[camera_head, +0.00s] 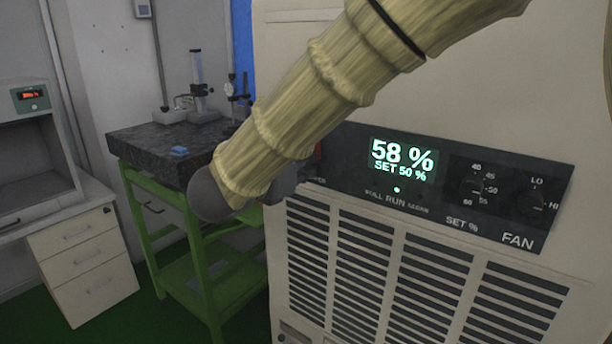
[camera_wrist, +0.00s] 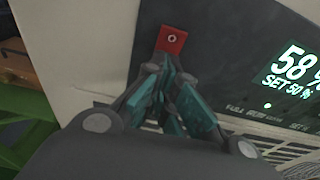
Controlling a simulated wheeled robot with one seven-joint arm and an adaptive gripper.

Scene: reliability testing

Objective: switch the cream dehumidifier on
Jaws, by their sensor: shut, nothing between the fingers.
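The cream dehumidifier (camera_head: 330,232) stands at the right in the head view, with a dark control panel across its front. Its lit display (camera_head: 402,160) reads 58 % and SET 50 %, and a green light glows by the word RUN. A red switch (camera_wrist: 172,39) with a small round mark sits at the panel's left end in the wrist view; in the head view my arm hides most of it. My gripper (camera_wrist: 170,70) is shut and empty, its fingertips just below the red switch. I cannot tell whether they touch it.
A SET % knob (camera_head: 472,187) and a FAN knob (camera_head: 530,203) are on the panel's right. A green-framed table (camera_head: 205,270) with a dark stone top (camera_head: 150,150) stands left of the dehumidifier. White drawers (camera_head: 85,265) are further left.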

